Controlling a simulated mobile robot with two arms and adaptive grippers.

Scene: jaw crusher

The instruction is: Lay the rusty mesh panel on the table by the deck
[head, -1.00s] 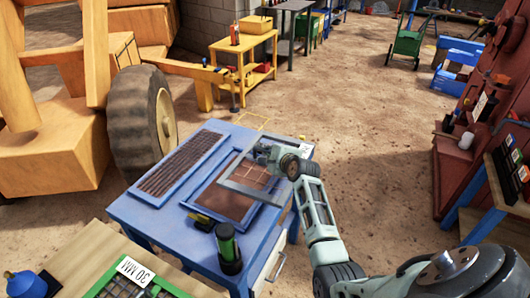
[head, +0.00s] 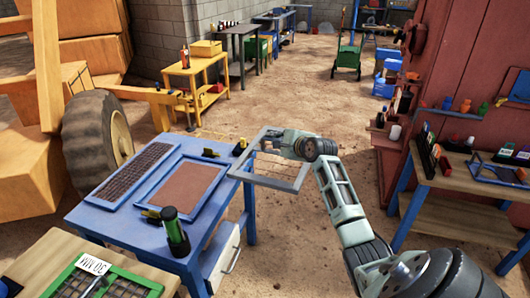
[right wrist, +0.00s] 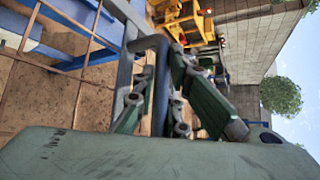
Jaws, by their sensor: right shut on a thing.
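My right gripper (head: 278,142) is shut on the mesh panel (head: 262,182), a grey frame with thin rusty wires. It holds the panel by its far side, in the air just off the right edge of the blue table (head: 110,218). In the right wrist view the fingers (right wrist: 160,95) grip the frame's bar, and the rusty wires (right wrist: 92,45) show at upper left. On the blue table lie a blue-framed dark grating (head: 132,177) and a blue-framed brown panel (head: 187,188). I cannot tell which part is the deck. My left gripper is out of view.
A wooden table with a green-framed screen (head: 120,284) is at the front left. A wooden bench (head: 460,185) stands right. Dirt floor between is open.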

